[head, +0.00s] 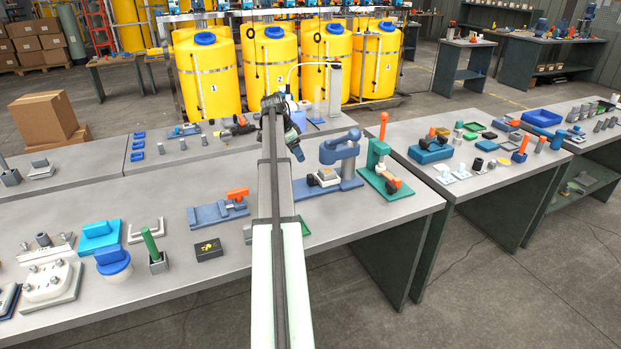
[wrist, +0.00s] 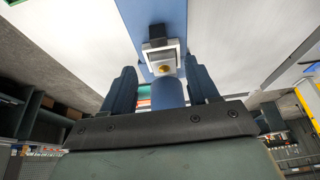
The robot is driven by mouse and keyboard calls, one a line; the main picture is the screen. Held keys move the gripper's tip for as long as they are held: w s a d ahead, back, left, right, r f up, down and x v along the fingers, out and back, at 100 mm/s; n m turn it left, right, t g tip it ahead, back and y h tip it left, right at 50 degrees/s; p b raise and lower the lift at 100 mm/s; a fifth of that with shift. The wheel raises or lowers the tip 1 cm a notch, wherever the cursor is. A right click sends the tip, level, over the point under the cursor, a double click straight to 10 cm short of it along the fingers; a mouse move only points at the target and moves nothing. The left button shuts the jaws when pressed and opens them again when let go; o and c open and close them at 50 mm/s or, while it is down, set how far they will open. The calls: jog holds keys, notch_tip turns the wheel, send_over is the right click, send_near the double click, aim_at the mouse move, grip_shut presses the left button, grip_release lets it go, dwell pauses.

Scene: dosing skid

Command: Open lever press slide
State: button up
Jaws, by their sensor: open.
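A blue lever press (head: 345,150) stands on a blue base plate near the table's right end. A grey block and a black round knob (head: 312,180) sit low on its base. My gripper (head: 298,154) is just left of the press's upper part. In the wrist view my gripper (wrist: 161,72) is open, with one dark blue finger on each side of a blue rounded part (wrist: 168,92). Beyond it lie a grey square frame (wrist: 163,60) with a gold centre and the blue base (wrist: 150,14). I cannot tell whether the fingers touch the blue part.
A green press (head: 380,168) with an orange handle stands close right of the blue press. A blue fixture (head: 217,212) with an orange handle is to the left, past my arm. Bare tabletop (head: 345,215) lies in front of the blue press.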

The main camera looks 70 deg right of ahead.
aim_at(310, 176)
jog(key=x, duration=1.3)
jog(key=shift+s+d+f, duration=0.15)
jog(key=shift+s+f, duration=0.05)
jog(key=shift+s, duration=0.25)
grip_shut()
